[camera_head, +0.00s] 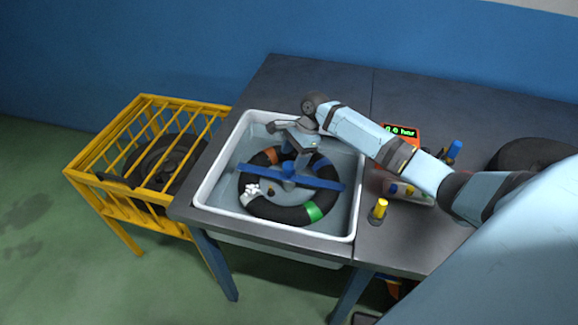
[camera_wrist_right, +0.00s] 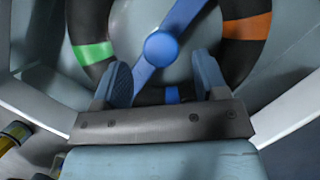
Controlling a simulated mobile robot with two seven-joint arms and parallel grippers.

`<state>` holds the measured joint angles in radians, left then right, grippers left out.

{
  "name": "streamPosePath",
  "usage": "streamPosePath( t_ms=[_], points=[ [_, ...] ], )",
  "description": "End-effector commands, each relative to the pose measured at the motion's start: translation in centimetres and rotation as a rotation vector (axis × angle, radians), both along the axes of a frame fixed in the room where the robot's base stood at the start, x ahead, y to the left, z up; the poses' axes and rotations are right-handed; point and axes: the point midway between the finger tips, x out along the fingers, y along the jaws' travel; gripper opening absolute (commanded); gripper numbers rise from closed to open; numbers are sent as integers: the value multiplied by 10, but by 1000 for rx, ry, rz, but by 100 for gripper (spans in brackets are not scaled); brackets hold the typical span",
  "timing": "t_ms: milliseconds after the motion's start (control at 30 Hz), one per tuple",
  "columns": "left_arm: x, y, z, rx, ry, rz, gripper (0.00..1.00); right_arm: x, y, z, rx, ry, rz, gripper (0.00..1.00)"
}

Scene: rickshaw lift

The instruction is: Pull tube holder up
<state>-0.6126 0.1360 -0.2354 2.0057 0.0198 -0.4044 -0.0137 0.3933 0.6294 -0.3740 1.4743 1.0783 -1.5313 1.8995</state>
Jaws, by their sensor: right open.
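The tube holder is a blue bar (camera_head: 322,181) with a round central knob (camera_head: 288,169), lying across a black inner tube (camera_head: 285,213) in the white basin. The tube has orange, green, blue and white patches. My right gripper (camera_head: 291,142) reaches over the far side of the tube near the knob. In the right wrist view its two fingers (camera_wrist_right: 163,80) are apart, with nothing seen held. There the blue knob (camera_wrist_right: 162,48) shows just beyond the fingertips, and the bar runs diagonally past it. I cannot tell whether the fingers touch the bar. My left gripper is out of view.
The white basin (camera_head: 360,204) is set in a grey table (camera_head: 310,82). A yellow rack (camera_head: 152,190) holding a dark tyre stands at left. An orange display box (camera_head: 402,131), a yellow-topped bottle (camera_head: 379,209) and a small tray lie to the right. A dark tyre (camera_head: 528,153) is farther right.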

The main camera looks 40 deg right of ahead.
Motion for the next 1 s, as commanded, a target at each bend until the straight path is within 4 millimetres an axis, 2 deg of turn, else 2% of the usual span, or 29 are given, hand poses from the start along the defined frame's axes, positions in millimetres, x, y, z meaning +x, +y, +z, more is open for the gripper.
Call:
streamPosePath(
  t_ms=[100, 233, 633, 667, 933, 1000],
  points=[
    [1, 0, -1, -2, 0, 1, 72, 0, 8, -19, 0, 0, -1, 66],
    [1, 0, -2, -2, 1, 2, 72, 1, 13, -32, 0, 0, 0, 66],
    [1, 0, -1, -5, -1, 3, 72, 1, 16, -39, -1, -2, 0, 66],
    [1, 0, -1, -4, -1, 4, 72, 1, 16, -39, -1, -2, 0, 62],
    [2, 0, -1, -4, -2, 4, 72, 1, 16, -39, -1, -2, 0, 0],
    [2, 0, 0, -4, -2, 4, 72, 1, 16, -38, -1, -1, 1, 0]
  ],
)
